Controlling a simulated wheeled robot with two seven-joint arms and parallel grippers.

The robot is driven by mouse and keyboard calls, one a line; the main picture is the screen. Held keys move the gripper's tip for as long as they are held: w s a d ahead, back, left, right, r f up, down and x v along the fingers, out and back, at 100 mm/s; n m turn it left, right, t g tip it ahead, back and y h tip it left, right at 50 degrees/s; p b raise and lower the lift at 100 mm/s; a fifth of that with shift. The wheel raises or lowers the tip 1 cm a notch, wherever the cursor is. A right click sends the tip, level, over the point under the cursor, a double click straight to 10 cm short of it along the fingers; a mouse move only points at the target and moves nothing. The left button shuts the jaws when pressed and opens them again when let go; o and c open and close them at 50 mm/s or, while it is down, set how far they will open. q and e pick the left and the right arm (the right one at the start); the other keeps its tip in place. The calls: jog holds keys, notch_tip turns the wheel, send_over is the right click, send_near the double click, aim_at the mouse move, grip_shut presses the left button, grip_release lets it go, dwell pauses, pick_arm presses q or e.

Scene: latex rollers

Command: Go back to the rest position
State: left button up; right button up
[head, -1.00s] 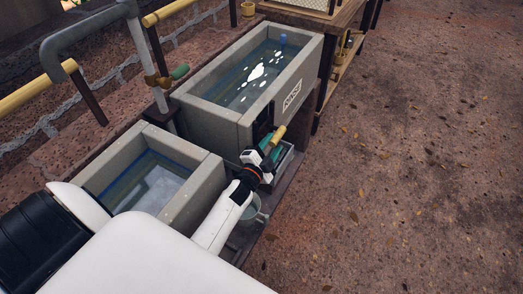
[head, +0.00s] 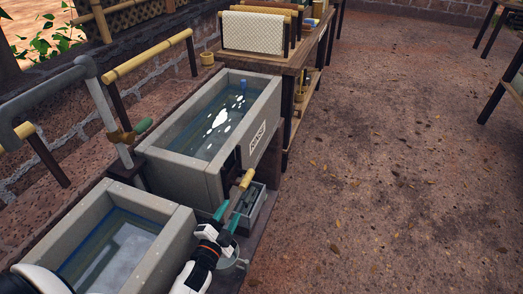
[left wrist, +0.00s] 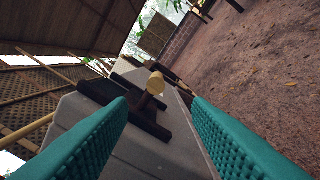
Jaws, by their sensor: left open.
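My left gripper (head: 228,214) is at the lower middle of the head view, with its two teal fingers apart and nothing between them. Just beyond its fingertips a tan wooden handle (head: 246,180) stands up at the near end of the large basin. In the left wrist view the open fingers (left wrist: 160,115) frame the round end of a wooden handle (left wrist: 156,82), which is ahead of them and apart from them. My right gripper is not in view.
A large water basin (head: 268,110) with a label and a smaller basin (head: 180,225) stand along the left. A small grey tray (head: 257,205) sits beside the large basin. A wooden table (head: 283,65) with a cream cloth (head: 253,31) stands behind.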

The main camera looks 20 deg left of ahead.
pick_arm(q)
jog(key=s+d+f+n+g+p, duration=0.25)
jog(key=s+f, duration=0.25)
jog(key=f, duration=0.3)
jog(key=s+d+f+n+g+h+p, duration=0.1)
jog(key=s+f+g, duration=0.35)
jog(key=f, duration=0.45)
jog(key=s+d+f+n+g+p, duration=0.1)
jog(key=s+d+f+n+g, duration=0.1)
jog(key=s+f, duration=0.45)
jog(key=s+f+n+g+p, duration=0.1)
jog(key=s+f+g, duration=0.3)
jog(key=s, duration=0.7)
jog(key=s+f+n+g+p, duration=0.1)
jog(key=s+f+g, duration=0.3)
jog(key=s, duration=0.7)
notch_tip(320, 180, down, 3)
jog(key=shift+s+a+r+n+p, duration=0.2)
jog(key=shift+a+n+p, duration=0.15)
jog(key=shift+c, duration=0.3)
jog(key=shift+c, duration=0.7)
jog(key=shift+s, duration=0.1)
